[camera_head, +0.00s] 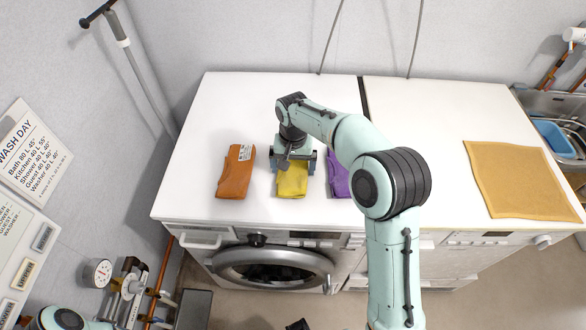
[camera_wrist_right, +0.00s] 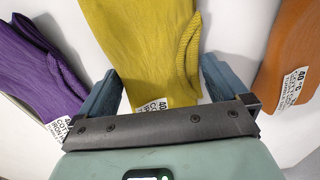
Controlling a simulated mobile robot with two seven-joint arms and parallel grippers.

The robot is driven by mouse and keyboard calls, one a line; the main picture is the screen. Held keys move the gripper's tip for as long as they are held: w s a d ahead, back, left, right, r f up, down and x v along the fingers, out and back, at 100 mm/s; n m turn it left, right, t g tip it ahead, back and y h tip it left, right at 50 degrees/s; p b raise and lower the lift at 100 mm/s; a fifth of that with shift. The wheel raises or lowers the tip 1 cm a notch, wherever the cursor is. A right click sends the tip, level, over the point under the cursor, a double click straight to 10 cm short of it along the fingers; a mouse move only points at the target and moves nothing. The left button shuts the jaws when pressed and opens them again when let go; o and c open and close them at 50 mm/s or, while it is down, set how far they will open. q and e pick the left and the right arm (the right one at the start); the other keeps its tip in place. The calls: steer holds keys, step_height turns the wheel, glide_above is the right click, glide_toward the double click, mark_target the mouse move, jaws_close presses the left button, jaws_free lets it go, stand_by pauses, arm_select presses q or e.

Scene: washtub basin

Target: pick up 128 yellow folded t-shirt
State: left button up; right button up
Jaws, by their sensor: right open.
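The yellow folded t-shirt (camera_head: 291,182) lies on the white top above the washing machine, between an orange and a purple folded shirt. My right gripper (camera_head: 293,163) is over its far end, open, pointing down. In the right wrist view the yellow shirt (camera_wrist_right: 140,45) lies between the two blue-grey fingers of my right gripper (camera_wrist_right: 160,88), one finger on each side. Its label shows only partly behind the gripper's dark bar. Whether the fingers touch the cloth I cannot tell. My left gripper is not seen.
The orange shirt (camera_head: 235,175) lies left and the purple shirt (camera_head: 338,175) right, partly behind my right arm. The white top (camera_head: 225,105) is clear behind them. A tan cloth (camera_head: 520,180) lies at the right, near a sink (camera_head: 555,105). A washing machine door (camera_head: 272,267) is below.

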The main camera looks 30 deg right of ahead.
steer(key=shift+r, duration=0.1)
steer(key=c, duration=0.8)
